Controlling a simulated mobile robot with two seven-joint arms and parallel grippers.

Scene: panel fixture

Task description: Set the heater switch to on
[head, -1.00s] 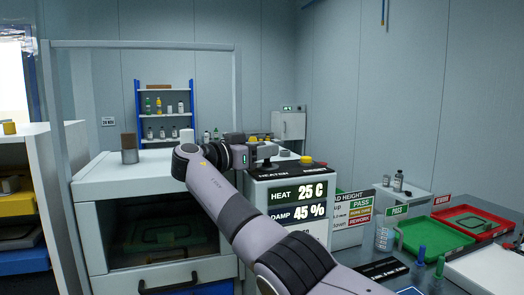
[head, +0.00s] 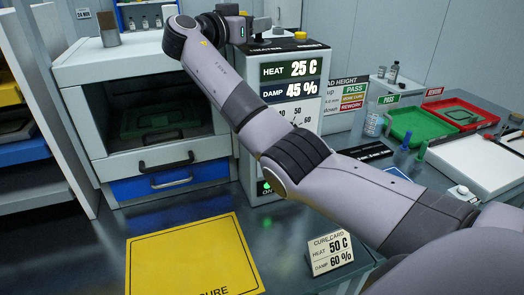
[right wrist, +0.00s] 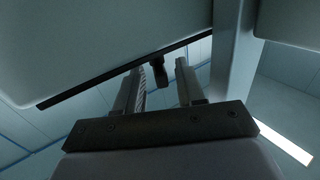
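The heater box (head: 285,95) is a white cabinet with black displays reading HEAT 25 C and DAMP 45 %. Its dark top carries a HEATER label. My right gripper (head: 262,27) is at this top, at the upper edge of the head view, and partly hides the switch there. In the right wrist view, my gripper's two fingers (right wrist: 160,78) are apart, with a short dark piece (right wrist: 159,72), likely the switch lever, showing between them. A gap shows beside it. The switch's setting cannot be read. My left gripper is not in view.
A yellow knob (head: 300,37) stands on the box top, right of my gripper. A cure card (head: 330,252) reads HEAT 50 C, DAMP 60 %. A yellow mat (head: 190,262) lies in front. Green (head: 420,124) and red (head: 465,115) trays stand right. A green ON light (head: 266,187) glows low.

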